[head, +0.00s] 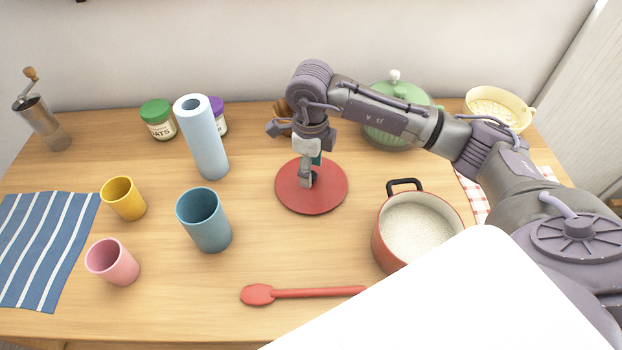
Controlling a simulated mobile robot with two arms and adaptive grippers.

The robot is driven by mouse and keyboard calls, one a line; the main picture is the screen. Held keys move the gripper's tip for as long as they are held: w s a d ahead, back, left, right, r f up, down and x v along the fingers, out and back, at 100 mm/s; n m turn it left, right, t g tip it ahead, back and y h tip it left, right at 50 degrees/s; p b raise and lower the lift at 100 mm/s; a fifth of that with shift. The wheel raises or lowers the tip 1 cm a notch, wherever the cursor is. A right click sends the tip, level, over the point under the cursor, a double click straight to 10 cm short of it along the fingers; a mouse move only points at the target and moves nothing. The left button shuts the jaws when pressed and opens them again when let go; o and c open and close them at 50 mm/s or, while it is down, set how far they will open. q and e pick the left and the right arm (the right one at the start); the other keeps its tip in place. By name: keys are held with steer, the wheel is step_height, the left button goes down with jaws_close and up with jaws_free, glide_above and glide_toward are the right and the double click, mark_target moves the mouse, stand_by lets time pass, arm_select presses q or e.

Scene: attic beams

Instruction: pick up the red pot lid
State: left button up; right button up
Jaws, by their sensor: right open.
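The red pot lid (332,198) lies flat on the wooden table near its middle, to the left of the red pot. My right gripper (309,179) points down over the middle of the lid, with its fingertips low at the knob. It is open; the knob is mostly hidden by the fingers, and I cannot tell whether they touch it. My left gripper is not in view.
The red pot (383,237) with pale contents stands right of the lid. A red spoon (300,293) lies in front. A blue cup (206,222) and a light blue roll (205,145) stand left. A green lidded pot (385,137) is behind my right arm.

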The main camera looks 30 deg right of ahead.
steer(key=shift+d+f, duration=0.1)
steer(key=shift+f, duration=1.3)
jaws_close()
